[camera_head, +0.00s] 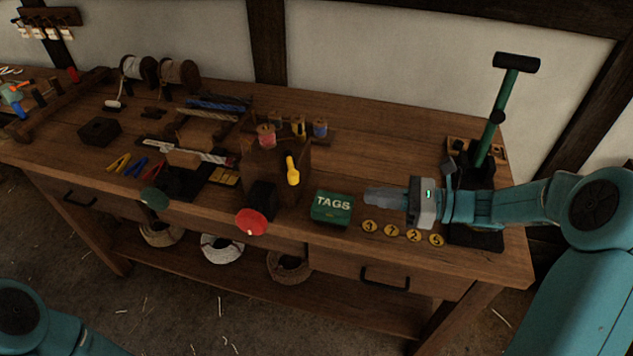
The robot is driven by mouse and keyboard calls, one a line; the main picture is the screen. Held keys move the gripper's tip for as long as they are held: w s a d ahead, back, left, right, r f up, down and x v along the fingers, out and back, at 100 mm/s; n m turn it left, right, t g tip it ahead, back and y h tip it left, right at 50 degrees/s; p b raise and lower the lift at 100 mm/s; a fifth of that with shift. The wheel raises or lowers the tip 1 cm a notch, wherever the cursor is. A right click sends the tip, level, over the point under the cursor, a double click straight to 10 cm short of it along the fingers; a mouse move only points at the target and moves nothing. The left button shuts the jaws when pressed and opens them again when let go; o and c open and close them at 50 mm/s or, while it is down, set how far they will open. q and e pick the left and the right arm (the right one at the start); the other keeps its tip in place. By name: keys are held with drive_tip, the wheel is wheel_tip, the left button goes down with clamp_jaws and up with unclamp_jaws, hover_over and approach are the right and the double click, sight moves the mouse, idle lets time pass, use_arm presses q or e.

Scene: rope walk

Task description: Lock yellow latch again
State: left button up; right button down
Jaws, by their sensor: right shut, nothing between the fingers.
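The yellow latch (292,171) is a small yellow lever on the right side of a dark wooden block (270,168) near the middle of the bench. It stands roughly upright, with its wider end low. My right gripper (372,196) is shut and empty. It points left above the bench's right part, just right of the green TAGS box (331,208) and apart from the latch. Of my left arm only a part shows at the lower left, and its gripper is out of view.
Several round yellow tags (391,231) lie along the bench's front edge. A red disc (251,222) stands left of the TAGS box. A green-handled lever press (490,130) stands at the right. Spools, ropes and tools crowd the left. Rope coils (222,248) lie on the lower shelf.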

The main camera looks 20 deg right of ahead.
drive_tip(key=shift+d+r, duration=0.35)
drive_tip(key=shift+r, duration=0.3)
drive_tip(key=p, duration=0.2)
approach(291, 166)
drive_tip(key=a, duration=0.2)
drive_tip(key=a+f, duration=0.1)
drive_tip(key=a, duration=0.1)
drive_tip(key=shift+s, duration=0.2)
drive_tip(key=shift+w+a+f, duration=0.1)
drive_tip(key=shift+w+a, duration=0.3)
drive_tip(key=shift+a, duration=0.1)
drive_tip(key=shift+t, duration=0.4)
